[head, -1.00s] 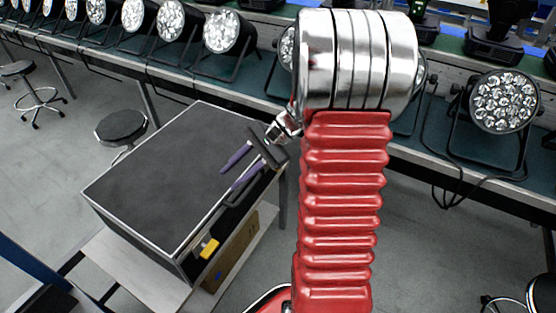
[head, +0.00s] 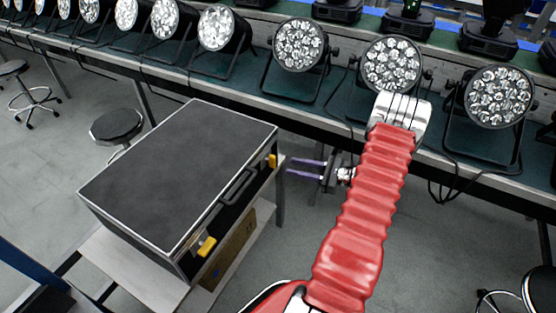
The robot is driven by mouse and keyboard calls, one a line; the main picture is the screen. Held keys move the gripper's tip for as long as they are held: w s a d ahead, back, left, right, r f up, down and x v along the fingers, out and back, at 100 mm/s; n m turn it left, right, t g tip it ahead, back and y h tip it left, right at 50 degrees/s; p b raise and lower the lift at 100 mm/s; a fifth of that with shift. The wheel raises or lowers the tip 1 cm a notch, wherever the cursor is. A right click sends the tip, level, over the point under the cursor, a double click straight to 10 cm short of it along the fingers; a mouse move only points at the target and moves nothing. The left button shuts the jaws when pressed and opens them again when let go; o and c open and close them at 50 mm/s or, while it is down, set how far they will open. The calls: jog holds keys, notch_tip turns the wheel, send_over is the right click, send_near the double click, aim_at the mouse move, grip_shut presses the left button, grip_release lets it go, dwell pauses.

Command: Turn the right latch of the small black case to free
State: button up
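The small black case (head: 175,170) has a black lid with silver edges and sits on a light stand at left. Its front carries a dark handle (head: 240,186) between two yellow latches. The right latch (head: 272,161) is at the far right end of the front and looks upright. The left latch (head: 206,245) is at the near end and looks slanted. My gripper (head: 289,166) is open and empty, just right of the right latch. Its two purple fingers point left towards it, apart from the case as far as I can tell.
A long bench (head: 330,117) with several par cans, one of them at the right (head: 499,97), runs behind the case and my arm. A stool (head: 117,125) stands behind the case. The stand (head: 125,272) holds the case above grey floor, and the floor right of it is clear.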

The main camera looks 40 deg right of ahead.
aim_at(272, 161)
jog(key=s+d+f+m+t+h, duration=0.1)
jog(key=s+d+f+m+h, duration=0.1)
jog(key=d+f, duration=0.1)
jog(key=shift+s+d+f+m+t, duration=0.35)
jog(key=shift+s+d+m+t, duration=0.05)
jog(key=shift+d, duration=0.15)
jog(key=x, duration=1.4)
jog(key=shift+s, duration=0.1)
jog(key=shift+c, duration=0.4)
jog(key=shift+d, duration=0.1)
grip_shut()
